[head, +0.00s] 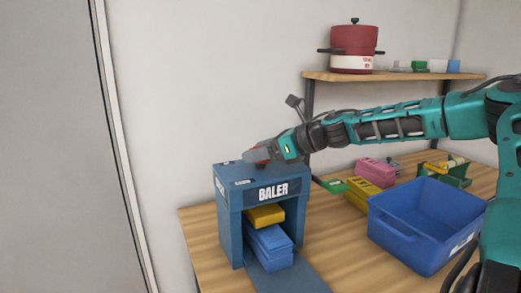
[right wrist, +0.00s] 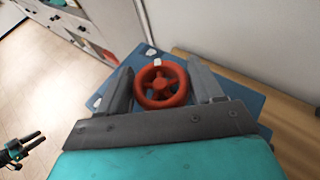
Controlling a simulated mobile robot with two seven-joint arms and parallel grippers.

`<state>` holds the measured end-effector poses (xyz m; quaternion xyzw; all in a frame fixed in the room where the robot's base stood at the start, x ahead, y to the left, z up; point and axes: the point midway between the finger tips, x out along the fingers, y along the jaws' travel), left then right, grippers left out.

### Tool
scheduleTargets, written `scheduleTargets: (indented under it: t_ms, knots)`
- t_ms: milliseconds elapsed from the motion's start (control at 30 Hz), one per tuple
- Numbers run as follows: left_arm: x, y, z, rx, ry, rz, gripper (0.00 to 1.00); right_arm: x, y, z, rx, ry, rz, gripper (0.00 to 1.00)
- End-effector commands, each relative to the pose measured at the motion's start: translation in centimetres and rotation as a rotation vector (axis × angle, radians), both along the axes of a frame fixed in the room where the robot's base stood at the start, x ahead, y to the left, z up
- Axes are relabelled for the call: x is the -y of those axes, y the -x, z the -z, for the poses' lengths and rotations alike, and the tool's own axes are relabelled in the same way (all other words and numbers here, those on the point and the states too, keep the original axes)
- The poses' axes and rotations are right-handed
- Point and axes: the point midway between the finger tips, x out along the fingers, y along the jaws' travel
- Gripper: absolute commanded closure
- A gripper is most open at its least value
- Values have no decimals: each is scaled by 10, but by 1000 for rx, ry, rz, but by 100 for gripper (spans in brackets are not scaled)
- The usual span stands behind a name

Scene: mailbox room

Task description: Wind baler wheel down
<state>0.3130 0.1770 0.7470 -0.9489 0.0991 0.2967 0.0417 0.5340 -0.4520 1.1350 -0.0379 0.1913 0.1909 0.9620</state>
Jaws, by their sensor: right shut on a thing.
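The blue baler (head: 230,196) stands on the wooden table, with "BALER" written on its upper front. Its red spoked wheel (right wrist: 160,85) lies on top, between the fingers of my right gripper (right wrist: 160,88). In the head view my right gripper (head: 258,154) is over the baler's top, shut on the wheel, and hides most of it. In the baler's opening a yellow block (head: 265,215) sits above a blue stack (head: 268,243). My left gripper (right wrist: 38,143) shows small at the left edge of the right wrist view; its jaw state is unclear.
A blue bin (head: 395,243) stands to the right on the table (head: 196,225). Behind it are pink (head: 374,172) and yellow (head: 358,202) items and a green holder (head: 455,172). A shelf (head: 395,76) above carries a red pot (head: 353,42). A wall is close behind.

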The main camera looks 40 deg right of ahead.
Motion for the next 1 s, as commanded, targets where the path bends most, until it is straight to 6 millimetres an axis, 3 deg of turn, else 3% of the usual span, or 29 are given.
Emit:
scheduleTargets:
  t_ms: [433,1000]
  knots:
    - [0,-1,-12,2,0,-1,57,-3,1,1,-4,5,368,65]
    - [0,-3,-7,7,0,-1,57,-2,0,3,-3,6,913,65]
